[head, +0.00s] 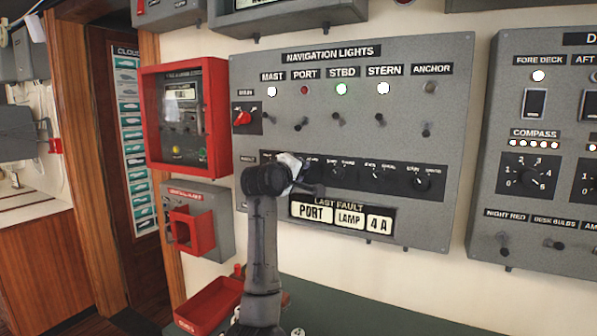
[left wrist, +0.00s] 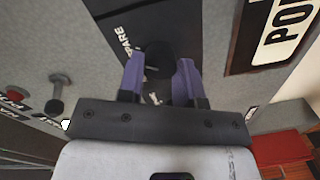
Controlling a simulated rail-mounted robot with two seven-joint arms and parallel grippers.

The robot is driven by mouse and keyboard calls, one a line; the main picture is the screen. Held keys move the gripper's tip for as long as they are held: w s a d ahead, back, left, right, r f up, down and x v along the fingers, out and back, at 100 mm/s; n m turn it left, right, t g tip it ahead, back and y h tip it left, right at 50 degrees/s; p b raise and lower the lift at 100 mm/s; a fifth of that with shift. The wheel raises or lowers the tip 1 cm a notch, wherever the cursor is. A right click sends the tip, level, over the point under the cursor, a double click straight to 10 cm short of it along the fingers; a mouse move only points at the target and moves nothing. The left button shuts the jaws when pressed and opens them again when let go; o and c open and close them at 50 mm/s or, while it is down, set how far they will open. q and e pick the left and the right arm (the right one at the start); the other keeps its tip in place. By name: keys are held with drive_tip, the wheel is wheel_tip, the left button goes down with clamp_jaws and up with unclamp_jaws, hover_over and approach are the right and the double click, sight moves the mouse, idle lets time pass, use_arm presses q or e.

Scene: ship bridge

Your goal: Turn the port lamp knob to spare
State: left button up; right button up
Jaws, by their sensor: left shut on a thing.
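The navigation lights panel (head: 262,135) fills the middle of the head view, with a dark strip of lamp knobs along its lower part. My left gripper (head: 302,176) is at the left part of this strip, at the port lamp knob's place, and largely hides it. In the left wrist view, the purple fingers of my left gripper (left wrist: 158,70) stand on both sides of the black port lamp knob (left wrist: 158,58), shut on it. A SPARE label (left wrist: 122,40) shows beside the knob. The knob's pointer direction cannot be made out. My right gripper is not in view.
The PORT indicator (head: 304,90) is dull red; MAST, STBD and STERN are bright. Toggle switches (head: 301,124) stick out above the knobs, with a red knob (head: 242,117) at left. The LAST FAULT plate (head: 342,215) lies just below. A red box (head: 186,118) stands left.

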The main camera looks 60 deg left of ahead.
use_arm(q)
drive_tip(key=o, duration=0.9)
drive_tip(key=shift+o, duration=0.2)
drive_tip(key=f+b+v, duration=0.1)
drive_tip(key=b+v, duration=0.3)
drive_tip(key=v, duration=0.9)
drive_tip(key=shift+s+d+r, duration=0.2)
drive_tip(key=shift+s+r, duration=0.15)
drive_tip(key=shift+r, duration=0.15)
